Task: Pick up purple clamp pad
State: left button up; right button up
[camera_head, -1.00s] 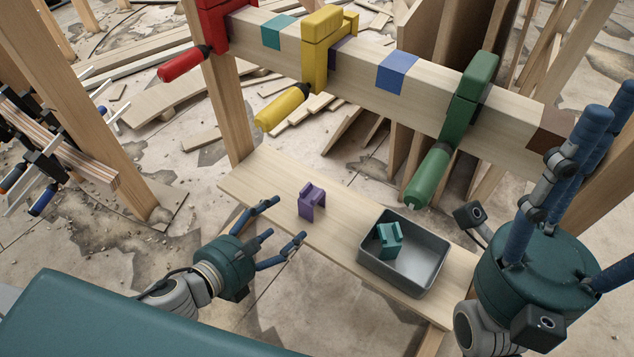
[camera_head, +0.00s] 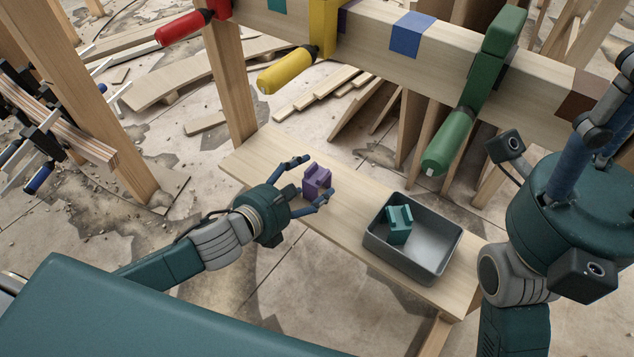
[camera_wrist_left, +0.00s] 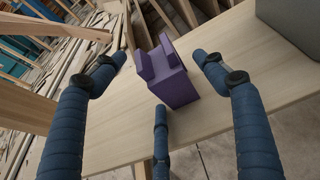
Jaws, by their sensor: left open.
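The purple clamp pad (camera_head: 316,180) is a small notched block standing on the light wooden plank. My left gripper (camera_head: 308,180) is open, with its fingers spread on either side of the pad. In the left wrist view the purple clamp pad (camera_wrist_left: 168,73) stands between and beyond the fingers of the left gripper (camera_wrist_left: 158,72), and I see no finger clearly touching it. My right gripper (camera_head: 600,150) is at the right edge, its fingers pointing up and partly cut off; I cannot tell its state.
A grey bin (camera_head: 412,240) with a teal clamp pad (camera_head: 398,224) inside stands on the plank (camera_head: 262,160), right of the purple pad. Above, a beam (camera_head: 365,30) carries red, yellow and green clamps (camera_head: 450,140). The plank's left end is clear.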

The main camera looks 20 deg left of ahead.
pick_arm(q)
jog(key=c, duration=1.3)
jog(key=shift+r, duration=0.1)
